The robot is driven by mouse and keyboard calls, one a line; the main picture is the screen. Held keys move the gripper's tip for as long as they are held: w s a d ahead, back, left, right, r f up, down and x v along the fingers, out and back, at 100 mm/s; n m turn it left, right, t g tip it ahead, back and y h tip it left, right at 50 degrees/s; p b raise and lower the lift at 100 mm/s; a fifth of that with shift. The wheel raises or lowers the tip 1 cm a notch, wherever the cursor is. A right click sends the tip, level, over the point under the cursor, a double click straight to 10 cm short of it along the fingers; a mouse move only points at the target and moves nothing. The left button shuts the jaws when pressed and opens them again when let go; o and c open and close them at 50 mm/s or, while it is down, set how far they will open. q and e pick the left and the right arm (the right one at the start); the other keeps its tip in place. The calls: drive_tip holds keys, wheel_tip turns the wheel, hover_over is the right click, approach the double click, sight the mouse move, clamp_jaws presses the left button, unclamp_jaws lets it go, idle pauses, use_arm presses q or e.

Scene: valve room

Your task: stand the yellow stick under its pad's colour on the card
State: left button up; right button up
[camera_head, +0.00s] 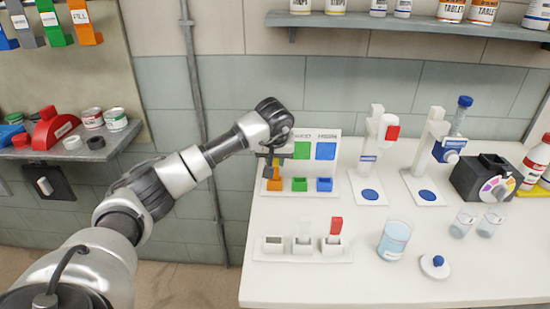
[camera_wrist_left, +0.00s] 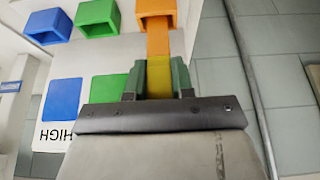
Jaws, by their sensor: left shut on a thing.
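My left gripper (camera_head: 270,162) is shut on the yellow stick (camera_wrist_left: 157,73), in front of the upright card at its left end. In the left wrist view, the stick's orange pad end (camera_wrist_left: 158,42) reaches to the orange cup (camera_wrist_left: 155,10); I cannot tell how deep it sits. The orange cup (camera_head: 274,184) stands left of a green cup (camera_head: 299,184) and a blue cup (camera_head: 324,184). The white card (camera_head: 314,137) carries a green patch (camera_head: 301,150) and a blue patch (camera_head: 326,151). My gripper hides the card's left part. My right gripper is out of view.
A white rack (camera_head: 300,255) with several holders, one with a red-topped strip (camera_head: 335,225), stands in front. A beaker (camera_head: 396,239) and white stands (camera_head: 368,187) are to the right. The table's left edge is close to the cups.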

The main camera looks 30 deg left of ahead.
use_arm(q)
drive_tip(key=shift+f+b, duration=0.4)
drive_tip(key=shift+f, duration=0.65)
idle(0.7)
drive_tip(key=o, duration=1)
drive_tip(key=b+v, duration=0.1)
drive_tip(key=v, duration=0.9)
drive_tip(key=shift+s+r, duration=0.15)
drive_tip(key=shift+r, duration=0.25)
